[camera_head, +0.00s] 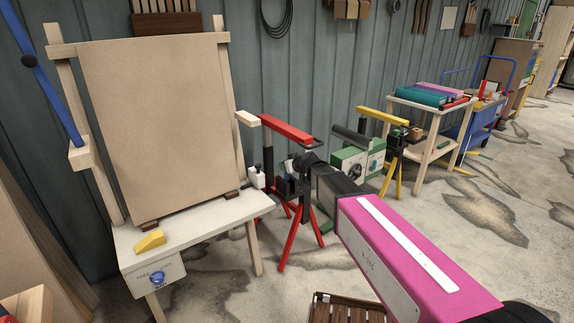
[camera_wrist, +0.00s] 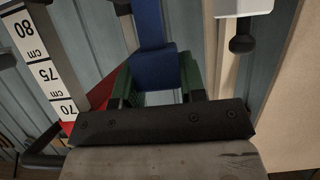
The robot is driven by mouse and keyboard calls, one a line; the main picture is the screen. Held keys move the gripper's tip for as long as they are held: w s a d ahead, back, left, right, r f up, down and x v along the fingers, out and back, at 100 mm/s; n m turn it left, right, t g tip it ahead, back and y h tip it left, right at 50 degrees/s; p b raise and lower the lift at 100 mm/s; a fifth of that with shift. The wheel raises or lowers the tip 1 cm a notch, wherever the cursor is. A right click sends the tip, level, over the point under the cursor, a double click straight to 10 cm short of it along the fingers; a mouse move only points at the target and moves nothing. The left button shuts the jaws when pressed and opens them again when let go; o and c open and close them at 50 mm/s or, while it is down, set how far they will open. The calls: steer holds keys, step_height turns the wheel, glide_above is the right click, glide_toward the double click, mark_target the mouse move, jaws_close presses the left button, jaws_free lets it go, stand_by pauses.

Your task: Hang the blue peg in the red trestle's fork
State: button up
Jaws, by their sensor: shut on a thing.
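My gripper (camera_head: 288,184) is beside the red trestle (camera_head: 299,214) in the head view, at the end of my magenta arm. In the wrist view my gripper (camera_wrist: 160,88) has its green fingers on both sides of a blue peg (camera_wrist: 152,68) and is shut on it. In the head view only a small patch of blue shows at the gripper. The trestle has splayed red legs and a red top bar (camera_head: 286,130). In the wrist view a post with a centimetre scale (camera_wrist: 47,75) stands left of the peg. I cannot make out the fork.
A pale workbench (camera_head: 205,225) with a large brown board (camera_head: 160,120) and a yellow block (camera_head: 149,240) stands left. A white box (camera_head: 256,178) with a black knob is close to the gripper. A yellow trestle (camera_head: 391,178) and a green machine (camera_head: 352,165) stand right. A slatted crate (camera_head: 345,308) is on the floor.

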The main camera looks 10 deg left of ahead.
mark_target(287, 180)
steer(key=shift+f, duration=1.95)
steer(key=o, duration=1)
steer(key=v, duration=1)
steer(key=shift+s+d+r, duration=0.15)
steer(key=shift+s+d, duration=0.05)
steer(key=shift+d, duration=0.1)
